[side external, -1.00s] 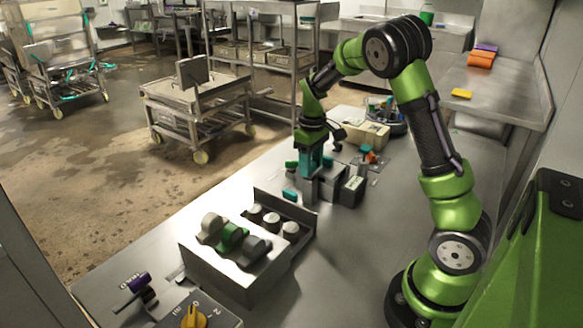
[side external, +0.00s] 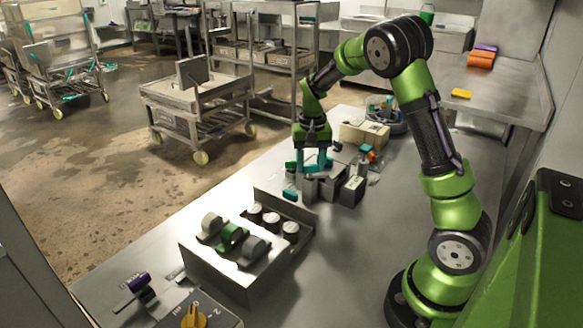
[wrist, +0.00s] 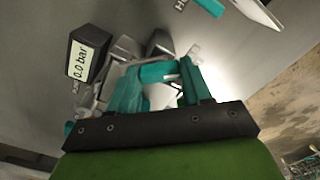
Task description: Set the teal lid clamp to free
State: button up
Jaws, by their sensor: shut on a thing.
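My gripper (side external: 316,168) points down at the grey block-like fixtures in the middle of the bench in the side view. In the wrist view its two teal fingers (wrist: 162,82) are shut on the teal lid clamp (wrist: 158,71), whose bar shows between the fingertips. The clamp sits among grey metal blocks. Fingers and clamp are of similar teal, and the fingers hide part of it. The clamp's position marking cannot be read.
A dark gauge box (wrist: 88,57) reading 0.0 bar stands beside the clamp. A small teal piece (side external: 289,194) lies near a labelled plate. Nearer on the bench are a box with grey and green knobs (side external: 232,236), a purple-handled lever (side external: 138,282) and a yellow knob (side external: 195,316).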

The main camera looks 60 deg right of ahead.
aim_at(311, 165)
jog(key=m, duration=0.4)
jog(key=shift+m, duration=2)
jog(key=shift+r, duration=0.1)
jog(key=o, duration=1.1)
jog(key=shift+c, duration=0.2)
notch_tip(311, 165, up, 17)
